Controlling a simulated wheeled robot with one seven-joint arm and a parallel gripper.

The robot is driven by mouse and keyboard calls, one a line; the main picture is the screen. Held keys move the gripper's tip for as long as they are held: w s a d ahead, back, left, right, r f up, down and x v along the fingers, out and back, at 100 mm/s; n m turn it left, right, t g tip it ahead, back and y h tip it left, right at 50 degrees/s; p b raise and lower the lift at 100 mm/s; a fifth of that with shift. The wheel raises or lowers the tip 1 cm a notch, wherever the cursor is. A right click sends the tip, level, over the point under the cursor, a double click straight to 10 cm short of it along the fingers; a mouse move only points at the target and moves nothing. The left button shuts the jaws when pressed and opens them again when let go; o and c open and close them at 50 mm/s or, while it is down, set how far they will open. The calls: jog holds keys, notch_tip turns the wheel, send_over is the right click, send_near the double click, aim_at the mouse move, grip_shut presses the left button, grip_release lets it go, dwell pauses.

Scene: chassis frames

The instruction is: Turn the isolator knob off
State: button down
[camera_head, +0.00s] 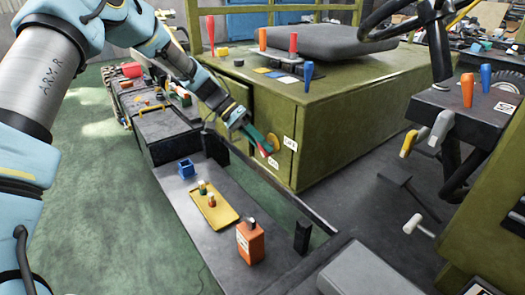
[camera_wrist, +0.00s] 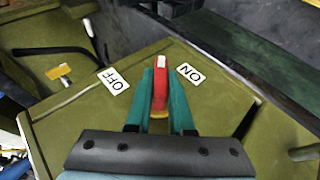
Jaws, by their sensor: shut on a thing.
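The isolator knob (camera_wrist: 160,88) is a red handle with a white tip and a yellow base, on the olive panel. My gripper (camera_wrist: 160,75) has its two teal fingers shut on the knob, one on each side. The white tip points up in the wrist view, between the OFF label (camera_wrist: 115,80) on the left and the ON label (camera_wrist: 190,73) on the right. In the head view the knob (camera_head: 272,139) shows as a small red piece at the gripper's end, beside two white labels. The fingers hide much of its base there.
The olive cabinet (camera_head: 350,105) carries a grey seat cushion (camera_head: 320,42) and several coloured levers on top. In front of it is a dark deck with a yellow tray (camera_head: 228,216), a blue box (camera_head: 186,169) and an orange can (camera_head: 249,246). A steering wheel and column stand right.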

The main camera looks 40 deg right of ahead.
jog(key=g+b, duration=0.1)
jog(key=g, duration=0.1)
jog(key=n+g+b, duration=0.1)
jog(key=b, duration=0.1)
jog(key=f+g+b, duration=0.1)
jog(key=g, duration=0.1)
jog(key=shift+w+n+g+h, duration=0.15)
jog(key=shift+n+g+h, duration=0.15)
jog(key=shift+h, duration=0.1)
jog(key=shift+r+n+g+h+b, duration=0.15)
jog(key=shift+n+g+h+b, duration=0.25)
jog(key=shift+g+b, duration=0.8)
jog(key=shift+r, duration=0.1)
jog(key=c, duration=0.8)
grip_release()
